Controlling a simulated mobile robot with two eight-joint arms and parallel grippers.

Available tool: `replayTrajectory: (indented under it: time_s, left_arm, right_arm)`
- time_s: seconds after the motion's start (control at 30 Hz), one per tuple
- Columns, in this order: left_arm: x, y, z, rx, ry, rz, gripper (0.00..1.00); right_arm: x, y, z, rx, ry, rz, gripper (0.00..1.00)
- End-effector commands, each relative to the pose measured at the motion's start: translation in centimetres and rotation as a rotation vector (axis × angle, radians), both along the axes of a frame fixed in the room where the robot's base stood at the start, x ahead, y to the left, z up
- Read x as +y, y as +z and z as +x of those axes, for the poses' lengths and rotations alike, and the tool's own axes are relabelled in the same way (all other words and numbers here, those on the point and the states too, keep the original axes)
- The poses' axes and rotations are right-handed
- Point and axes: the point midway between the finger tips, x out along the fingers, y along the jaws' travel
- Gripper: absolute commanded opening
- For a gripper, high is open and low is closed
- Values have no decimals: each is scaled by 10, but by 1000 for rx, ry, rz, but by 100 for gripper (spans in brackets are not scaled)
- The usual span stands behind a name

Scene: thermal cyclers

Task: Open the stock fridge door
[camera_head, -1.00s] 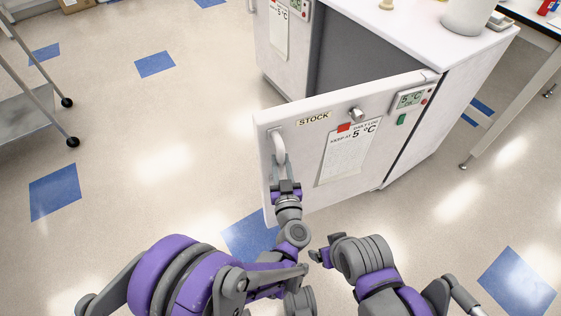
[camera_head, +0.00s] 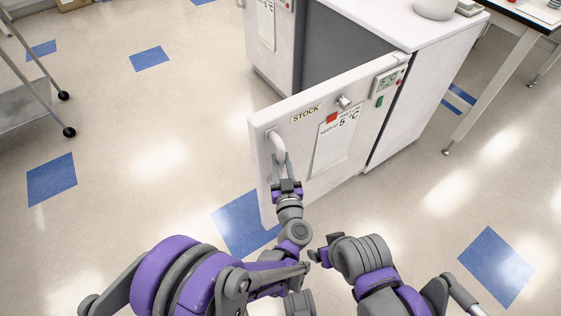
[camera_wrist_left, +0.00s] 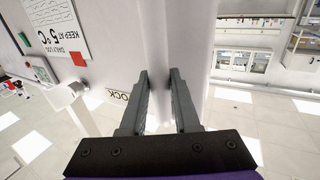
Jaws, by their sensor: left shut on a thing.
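The stock fridge door (camera_head: 300,150) is white, labelled STOCK, and stands ajar, swung out from the fridge cabinet (camera_head: 425,100). Its hinged side is at the right, and a dark gap shows behind it. The pale curved door handle (camera_head: 277,147) is near the door's free left edge. My left gripper (camera_head: 287,184) is shut on the lower part of this handle. In the left wrist view its two fingers (camera_wrist_left: 158,85) stand either side of the pale handle, close to the door face. My right arm is folded at the lower middle; its gripper (camera_head: 316,256) is small and its jaws are unclear.
A lock knob (camera_head: 343,102), a temperature display (camera_head: 388,80) and a log sheet (camera_head: 338,140) are on the door. A metal cart (camera_head: 30,110) stands at the left, a lab table (camera_head: 500,75) at the right. The floor left of the door is clear.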

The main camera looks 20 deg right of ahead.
Motion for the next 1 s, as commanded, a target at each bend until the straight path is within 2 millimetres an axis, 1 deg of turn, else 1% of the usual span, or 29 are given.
replayTrajectory:
  time_s: [0.03, 0.37, 0.4, 0.47, 0.5, 0.53, 1.0]
  left_arm:
    - [-5, 1, 0, 0, -12, 2, 0]
    - [-6, 1, -1, 0, -14, 2, 0]
    - [-7, 1, -1, 0, -14, 2, 37]
    - [-6, 1, -1, 0, -13, 2, 48]
    - [-6, 1, 0, 0, -12, 2, 55]
    - [-5, 1, 0, 0, -11, 2, 59]
    - [2, 0, 3, 0, -5, 2, 59]
  right_arm:
    - [0, 0, 0, 0, 0, 0, 83]
    - [0, 0, 0, 0, 0, 0, 83]
    - [0, 0, 0, 0, 0, 0, 83]
    - [0, 0, 0, 0, 0, 0, 83]
    - [0, 0, 0, 0, 0, 0, 83]
    - [0, 0, 0, 0, 0, 0, 83]
    - [0, 0, 0, 0, 0, 0, 83]
